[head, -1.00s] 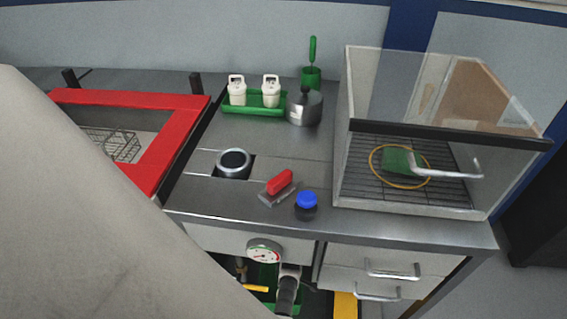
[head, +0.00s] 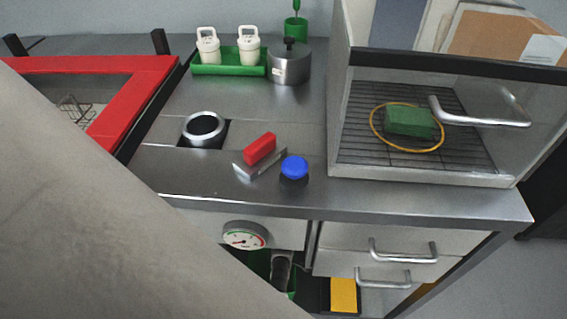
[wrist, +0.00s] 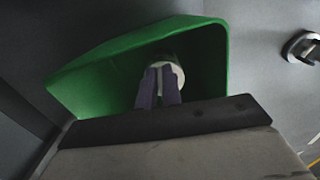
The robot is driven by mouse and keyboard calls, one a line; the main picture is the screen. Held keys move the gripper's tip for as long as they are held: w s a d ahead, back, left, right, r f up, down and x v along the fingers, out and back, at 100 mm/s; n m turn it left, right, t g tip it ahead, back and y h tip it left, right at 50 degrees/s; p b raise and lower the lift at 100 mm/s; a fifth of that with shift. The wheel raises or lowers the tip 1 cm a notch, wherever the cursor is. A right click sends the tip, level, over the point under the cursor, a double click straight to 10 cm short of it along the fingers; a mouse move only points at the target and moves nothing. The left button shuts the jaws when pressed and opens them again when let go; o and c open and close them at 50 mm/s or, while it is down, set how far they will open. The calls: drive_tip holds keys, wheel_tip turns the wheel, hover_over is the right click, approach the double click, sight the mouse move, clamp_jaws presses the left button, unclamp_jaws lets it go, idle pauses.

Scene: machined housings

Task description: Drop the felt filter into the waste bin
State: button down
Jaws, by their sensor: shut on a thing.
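In the wrist view my gripper (wrist: 158,76) is shut on a pale, round piece, which appears to be the felt filter (wrist: 178,74). The fingers partly cover it. Behind and around it is the green waste bin (wrist: 105,72), with its open mouth facing the camera. The filter shows against the bin's inside; I cannot tell how deep it is. In the head view my gripper and the filter are out of sight.
In the head view, a red-handled tool (head: 260,149) and a blue-capped jar (head: 294,170) stand on the counter. A glass-fronted cabinet (head: 345,140) is at right, above drawers with handles (head: 403,252). A metal handle (wrist: 302,47) shows in the wrist view.

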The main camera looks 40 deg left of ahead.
drive_tip(key=shift+f+b, duration=1.15)
drive_tip(key=shift+f, duration=0.6)
drive_tip(key=shift+f, duration=0.6)
drive_tip(key=c, duration=1.6)
unclamp_jaws()
drive_tip(key=shift+o, duration=0.2)
wheel_tip(320, 180, up, 13)
drive_tip(key=p, duration=0.9)
drive_tip(key=shift+a+r, duration=0.1)
drive_tip(key=shift+r, duration=0.05)
